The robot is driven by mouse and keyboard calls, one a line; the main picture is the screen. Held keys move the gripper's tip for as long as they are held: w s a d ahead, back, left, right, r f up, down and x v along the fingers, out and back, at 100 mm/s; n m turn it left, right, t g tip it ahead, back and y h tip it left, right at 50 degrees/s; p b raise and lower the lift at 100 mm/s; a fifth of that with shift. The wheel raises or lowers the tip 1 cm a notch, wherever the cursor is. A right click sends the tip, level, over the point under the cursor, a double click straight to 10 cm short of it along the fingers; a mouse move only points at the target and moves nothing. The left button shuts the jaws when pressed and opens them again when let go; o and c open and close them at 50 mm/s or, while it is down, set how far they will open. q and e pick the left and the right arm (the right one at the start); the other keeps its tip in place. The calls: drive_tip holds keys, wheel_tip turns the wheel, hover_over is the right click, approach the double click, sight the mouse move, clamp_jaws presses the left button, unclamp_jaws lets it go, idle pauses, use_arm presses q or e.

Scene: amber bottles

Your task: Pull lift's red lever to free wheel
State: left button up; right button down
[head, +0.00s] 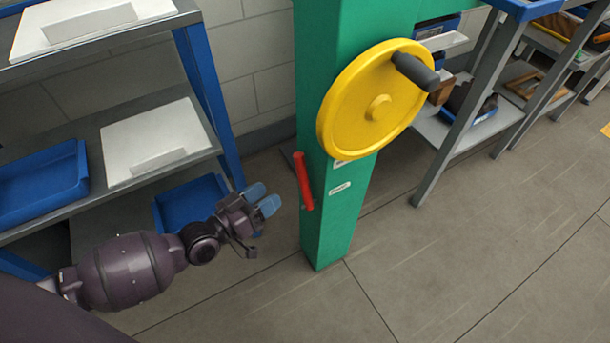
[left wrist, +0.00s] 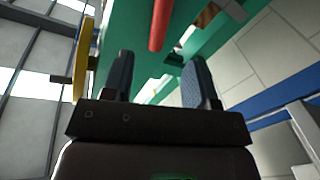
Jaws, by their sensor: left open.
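The red lever (head: 303,181) sticks up along the left side of the green lift column (head: 330,222), below the wheel. The yellow wheel (head: 368,103) with its dark handle (head: 415,71) is mounted on the column. My left gripper (head: 263,198) is open and empty, a short way left of the lever and apart from it. In the left wrist view the red lever (left wrist: 160,24) shows beyond and between the two open fingers (left wrist: 158,78). The wheel also shows edge-on there (left wrist: 83,58). My right gripper is not in view.
A grey shelf unit with blue posts (head: 208,85) stands at the left, holding white boxes (head: 156,139) and blue bins (head: 40,187). Another shelf (head: 470,120) stands behind at the right. The floor (head: 450,260) right of the column is clear.

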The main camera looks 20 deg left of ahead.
sight(298, 174)
use_arm(q)
drive_tip(key=shift+b+x, duration=0.8)
drive_tip(key=shift+x, duration=4.2)
drive_tip(key=shift+c, duration=0.3)
clamp_jaws()
